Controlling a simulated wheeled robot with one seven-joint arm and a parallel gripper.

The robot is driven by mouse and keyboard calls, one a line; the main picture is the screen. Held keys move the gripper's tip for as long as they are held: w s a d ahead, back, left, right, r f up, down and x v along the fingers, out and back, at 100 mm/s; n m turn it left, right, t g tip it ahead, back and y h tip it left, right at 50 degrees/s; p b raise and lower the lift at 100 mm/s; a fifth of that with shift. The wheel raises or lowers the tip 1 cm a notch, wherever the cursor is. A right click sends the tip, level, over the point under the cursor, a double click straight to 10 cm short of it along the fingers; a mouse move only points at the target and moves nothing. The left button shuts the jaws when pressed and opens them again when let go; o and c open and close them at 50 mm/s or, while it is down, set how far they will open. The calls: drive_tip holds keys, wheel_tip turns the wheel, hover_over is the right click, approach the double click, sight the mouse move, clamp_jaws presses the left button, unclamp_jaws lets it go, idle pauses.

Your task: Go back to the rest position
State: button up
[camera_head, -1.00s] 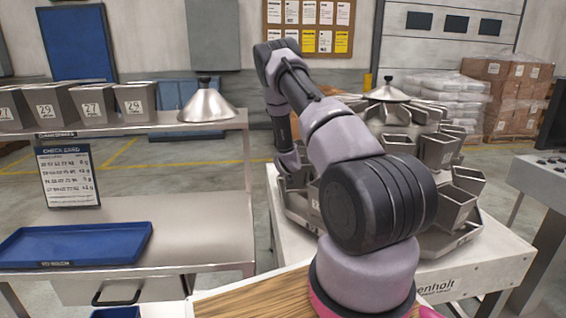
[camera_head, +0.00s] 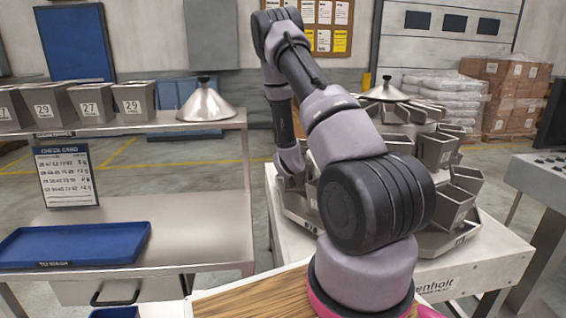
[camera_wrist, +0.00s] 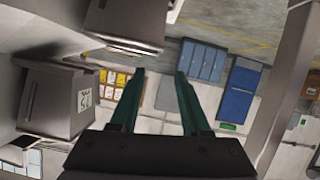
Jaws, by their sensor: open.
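My gripper (camera_wrist: 160,88) shows in the wrist view as two thin green fingers, spread apart with nothing between them. In the head view the arm reaches over the multihead weigher (camera_head: 450,258), and its wrist comes down at the weigher's left side. The gripper's fingers are hidden there behind my own arm. In the wrist view a grey metal bucket (camera_wrist: 52,100) with a number label stands close to the left of the fingers. Another grey metal part (camera_wrist: 125,22) is near above them.
A steel bench (camera_head: 190,225) on the left carries a blue tray (camera_head: 75,245). Its upper shelf holds several numbered buckets (camera_head: 88,103) and a steel cone (camera_head: 206,105). A check card (camera_head: 67,177) hangs below.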

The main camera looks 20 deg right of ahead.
drive_tip(key=shift+r, duration=0.15)
idle(0.3)
drive_tip(key=s+a+r+m+g+y, duration=0.1)
drive_tip(key=s+a+r, duration=0.25)
drive_tip(key=r, duration=0.55)
drive_tip(key=s+a+r+m+g+y, duration=0.15)
drive_tip(key=s+r, duration=0.25)
drive_tip(key=r, duration=0.4)
drive_tip(key=s+a+r+y, duration=0.1)
drive_tip(key=s+a+r, duration=0.3)
drive_tip(key=r, duration=0.5)
drive_tip(key=s+a+r+g+y, duration=0.1)
drive_tip(key=s+a+r, duration=0.2)
drive_tip(key=s, duration=0.6)
drive_tip(key=s+a+r+g+y, duration=0.1)
drive_tip(key=s+a+r, duration=0.2)
drive_tip(key=s, duration=0.7)
drive_tip(key=s+a+r+g+y, duration=0.1)
drive_tip(key=s+a+r, duration=0.2)
drive_tip(key=s, duration=0.6)
drive_tip(key=shift+s+a+r+n, duration=0.2)
drive_tip(key=shift+s+a+n, duration=0.05)
drive_tip(key=shift+a+n, duration=0.1)
drive_tip(key=shift+d, duration=0.1)
